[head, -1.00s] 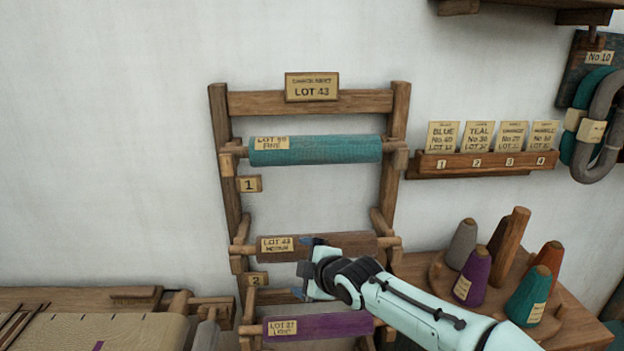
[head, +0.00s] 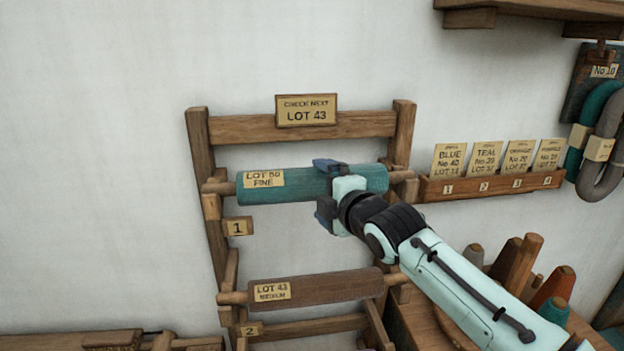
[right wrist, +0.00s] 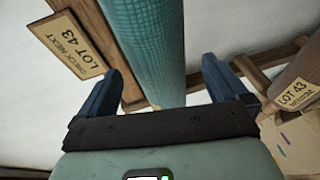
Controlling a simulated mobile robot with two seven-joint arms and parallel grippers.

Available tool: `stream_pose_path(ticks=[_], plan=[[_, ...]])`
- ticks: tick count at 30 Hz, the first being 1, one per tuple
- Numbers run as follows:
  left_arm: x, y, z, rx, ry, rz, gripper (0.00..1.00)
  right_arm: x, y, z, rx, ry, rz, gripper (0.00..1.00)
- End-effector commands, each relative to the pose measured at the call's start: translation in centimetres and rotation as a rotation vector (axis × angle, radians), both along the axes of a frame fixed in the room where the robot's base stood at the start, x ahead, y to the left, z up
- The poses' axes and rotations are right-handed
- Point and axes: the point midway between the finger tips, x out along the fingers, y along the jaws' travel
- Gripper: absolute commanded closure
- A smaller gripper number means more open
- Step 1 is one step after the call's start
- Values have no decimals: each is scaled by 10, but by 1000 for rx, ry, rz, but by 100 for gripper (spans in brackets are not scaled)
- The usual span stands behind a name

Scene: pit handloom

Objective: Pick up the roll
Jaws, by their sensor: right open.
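A teal roll (head: 305,184) labelled LOT 50 FINE lies across the top pegs of a wooden rack. A brown roll (head: 330,287) labelled LOT 43 MEDIUM lies on the tier below. My right gripper (head: 325,188) is open at the teal roll's right half, with one finger above it and one below it. In the right wrist view, the teal roll (right wrist: 150,40) runs between the spread fingers; contact cannot be told. The gripper hides part of the teal roll in the head view. My left gripper is not in view.
The wooden rack (head: 202,145) stands against a white wall, with a LOT 43 sign (head: 306,110) on its top bar. A card shelf (head: 490,186) and hanging yarn (head: 598,150) are at right. Cones (head: 555,287) stand below them. The wall left of the rack is clear.

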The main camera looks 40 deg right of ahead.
Motion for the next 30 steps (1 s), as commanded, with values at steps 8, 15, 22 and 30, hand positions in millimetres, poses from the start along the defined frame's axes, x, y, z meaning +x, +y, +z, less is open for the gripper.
stream_pose_path(ticks=[8, 15, 22, 30], plan=[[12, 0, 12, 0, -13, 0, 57, 31, 5, -2, -1, 2, -2, 0], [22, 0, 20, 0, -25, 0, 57, 55, 3, -5, 2, -2, 1, 0], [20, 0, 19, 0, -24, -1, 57, 56, 3, -8, 1, 0, 1, 0], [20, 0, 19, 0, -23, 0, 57, 56, 3, -5, 0, -7, 1, 81]])
